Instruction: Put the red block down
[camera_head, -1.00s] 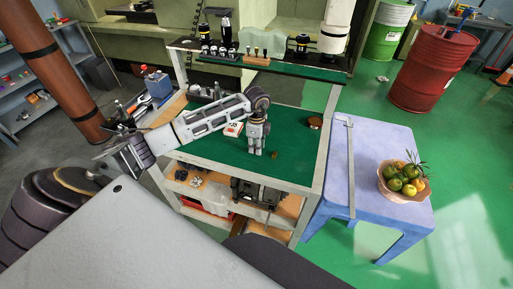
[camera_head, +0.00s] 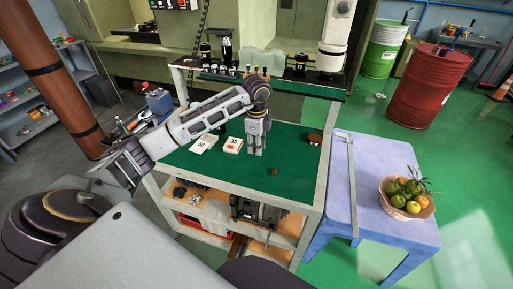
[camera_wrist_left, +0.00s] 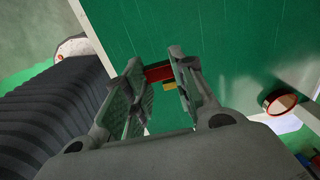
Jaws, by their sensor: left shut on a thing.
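My left gripper (camera_head: 257,152) points down over the green top (camera_head: 210,171) of the cart, just right of a white box with red marks. In the left wrist view its two fingers (camera_wrist_left: 158,85) are shut on the red block (camera_wrist_left: 158,73), which shows as a red bar between the fingertips. The fingers hide part of the block. In the head view I cannot make out the block at the fingertips. I cannot tell whether it touches the green top. My right gripper is not in view.
Two white boxes, one plain (camera_head: 204,143) and one red-marked (camera_head: 233,146), lie left of the gripper. A small brown piece (camera_head: 274,171) lies nearer the front edge. A round dish (camera_head: 315,138) is at the right. A blue table (camera_head: 385,231) holds a fruit basket (camera_head: 410,212).

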